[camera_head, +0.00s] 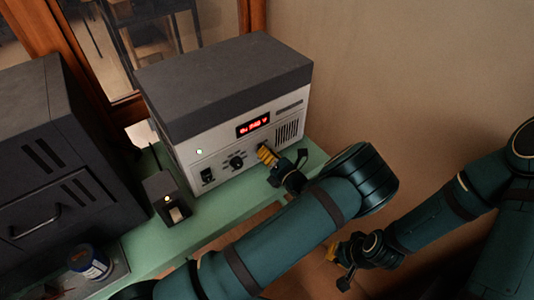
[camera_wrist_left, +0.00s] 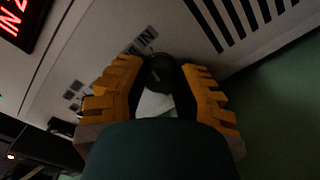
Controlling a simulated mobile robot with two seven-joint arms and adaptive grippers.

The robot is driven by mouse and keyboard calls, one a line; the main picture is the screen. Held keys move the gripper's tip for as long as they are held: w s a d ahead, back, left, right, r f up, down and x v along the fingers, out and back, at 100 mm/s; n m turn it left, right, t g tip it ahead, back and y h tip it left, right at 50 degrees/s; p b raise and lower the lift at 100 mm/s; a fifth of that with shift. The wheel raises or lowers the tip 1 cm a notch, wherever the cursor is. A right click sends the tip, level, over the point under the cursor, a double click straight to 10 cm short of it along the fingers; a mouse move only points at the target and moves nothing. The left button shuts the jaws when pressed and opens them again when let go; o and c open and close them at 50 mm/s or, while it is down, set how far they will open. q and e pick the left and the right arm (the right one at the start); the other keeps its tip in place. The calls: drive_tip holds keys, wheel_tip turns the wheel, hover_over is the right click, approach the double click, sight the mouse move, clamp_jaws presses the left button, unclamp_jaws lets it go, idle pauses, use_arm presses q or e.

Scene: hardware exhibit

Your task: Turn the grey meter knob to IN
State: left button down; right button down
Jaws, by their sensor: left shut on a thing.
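The meter (camera_head: 214,148) is a box with a light front panel and dark top, standing on the green bench in the head view. In the left wrist view, a dark grey round knob (camera_wrist_left: 161,73) with a short pale mark sits on its panel, near printed labels that include "IN" (camera_wrist_left: 147,35). My left gripper (camera_head: 264,151) is at the panel's lower right. Its yellow fingers (camera_wrist_left: 160,82) are shut on the knob, one on each side. In the head view the fingers hide the knob. My right gripper (camera_head: 338,256) is low at the right, away from the meter; its opening is unclear.
A red lit display (camera_head: 253,125) and a black dial (camera_head: 236,162) are on the panel. A small dark box (camera_head: 160,189) stands on the green bench (camera_head: 222,208) before the meter. A dark cabinet (camera_head: 40,150) and a blue-white can (camera_head: 89,262) are left.

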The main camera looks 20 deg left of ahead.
use_arm(q)
drive_tip(key=shift+w+d+r, duration=0.1)
drive_tip(key=shift+w+r, duration=0.1)
drive_tip(key=shift+r, duration=0.15)
drive_tip(key=c, duration=0.7)
unclamp_jaws()
drive_tip(key=shift+c, duration=0.2)
drive_tip(key=shift+o, duration=0.3)
drive_tip(key=shift+s+f, duration=0.1)
drive_tip(key=shift+f, duration=0.1)
drive_tip(key=v, duration=1.2)
